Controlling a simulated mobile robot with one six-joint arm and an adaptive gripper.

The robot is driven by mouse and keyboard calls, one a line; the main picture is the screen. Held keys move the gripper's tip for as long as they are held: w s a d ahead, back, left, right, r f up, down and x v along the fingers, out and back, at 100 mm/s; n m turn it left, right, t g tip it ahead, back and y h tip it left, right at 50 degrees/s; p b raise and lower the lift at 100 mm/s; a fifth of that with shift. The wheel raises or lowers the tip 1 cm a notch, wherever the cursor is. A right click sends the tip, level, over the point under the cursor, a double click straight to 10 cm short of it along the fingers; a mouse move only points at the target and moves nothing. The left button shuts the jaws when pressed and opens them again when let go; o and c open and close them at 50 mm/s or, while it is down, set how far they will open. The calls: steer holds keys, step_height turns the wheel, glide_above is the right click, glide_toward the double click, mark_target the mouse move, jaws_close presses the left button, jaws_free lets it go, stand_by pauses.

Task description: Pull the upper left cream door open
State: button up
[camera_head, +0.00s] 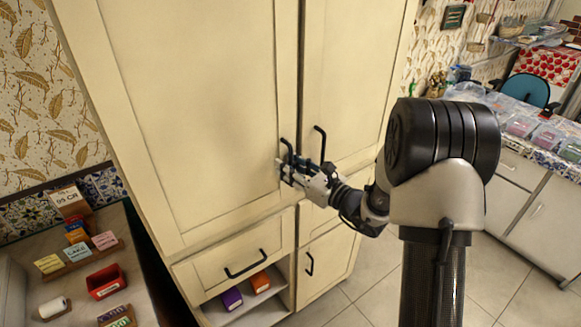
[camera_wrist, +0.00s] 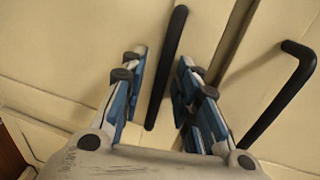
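The upper left cream door (camera_head: 200,100) is a tall panel on the cabinet and looks shut. Its black bar handle (camera_head: 287,148) is near its lower right edge; the handle also shows in the wrist view (camera_wrist: 169,60). My gripper (camera_head: 283,168) is at this handle, in front of the door. In the wrist view my gripper (camera_wrist: 163,62) has its two blue-and-grey fingers apart, with the handle between them. Gaps show beside the bar, so the fingers do not look closed on it. In the head view the gripper hides the handle's lower end.
The upper right door (camera_head: 350,70) has its own black handle (camera_head: 321,143) just right of my gripper. Below are a drawer (camera_head: 220,272), an open shelf with boxes (camera_head: 258,282) and a small door (camera_head: 325,260). Counters stand at both sides; floor (camera_head: 350,290) is free in front.

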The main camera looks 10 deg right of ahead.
steer(key=shift+c, duration=0.3)
jaws_close()
stand_by(0.5)
